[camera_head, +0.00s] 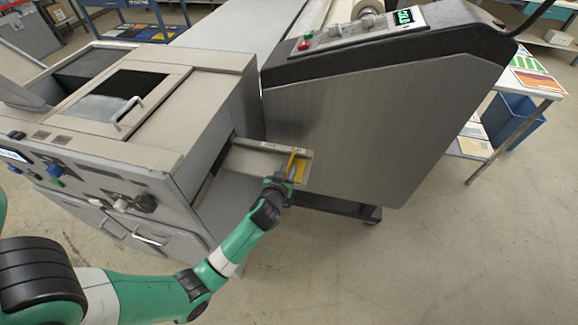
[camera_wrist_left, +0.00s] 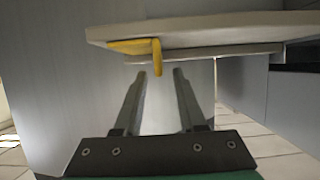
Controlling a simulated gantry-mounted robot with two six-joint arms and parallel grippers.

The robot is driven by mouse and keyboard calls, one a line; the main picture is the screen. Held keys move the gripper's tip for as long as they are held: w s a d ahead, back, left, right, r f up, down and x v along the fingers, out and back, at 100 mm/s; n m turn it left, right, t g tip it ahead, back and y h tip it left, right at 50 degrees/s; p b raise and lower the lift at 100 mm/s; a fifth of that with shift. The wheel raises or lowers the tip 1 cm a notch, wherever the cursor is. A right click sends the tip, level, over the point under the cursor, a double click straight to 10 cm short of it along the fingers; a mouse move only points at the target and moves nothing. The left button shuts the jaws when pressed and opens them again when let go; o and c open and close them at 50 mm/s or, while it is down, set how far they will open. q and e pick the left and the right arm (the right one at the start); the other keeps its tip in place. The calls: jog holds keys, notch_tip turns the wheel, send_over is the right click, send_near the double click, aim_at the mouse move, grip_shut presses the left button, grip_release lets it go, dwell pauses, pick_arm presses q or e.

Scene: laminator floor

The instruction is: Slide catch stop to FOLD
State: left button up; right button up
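The yellow catch stop (camera_head: 294,160) sits near the outer end of the light grey catch tray (camera_head: 250,160) that juts from the side of the grey machine. In the left wrist view the catch stop (camera_wrist_left: 156,56) is a yellow flat piece with a tab hanging below the tray's edge (camera_wrist_left: 220,27). My left gripper (camera_head: 287,178) is at the tray's outer end, close to the stop. In the left wrist view my left gripper (camera_wrist_left: 160,73) has its two fingers apart, with the tab ahead between their tips. I cannot tell whether they touch it. The FOLD label cannot be read. My right gripper is not in view.
The laminator's large grey side panel (camera_head: 350,130) stands just right of the tray. The boxy grey machine (camera_head: 150,160) with knobs and a handled lid is at the left. The floor (camera_head: 420,260) in front is clear. A table with printed sheets (camera_head: 535,78) stands at the right.

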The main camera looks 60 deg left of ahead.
aim_at(288, 166)
pick_arm(q)
jog(key=x, duration=0.3)
jog(key=shift+w+a+f+b, duration=0.1)
jog(key=shift+w+a+b, duration=0.1)
jog(key=shift+a+b, duration=0.1)
grip_shut()
dwell(1.2)
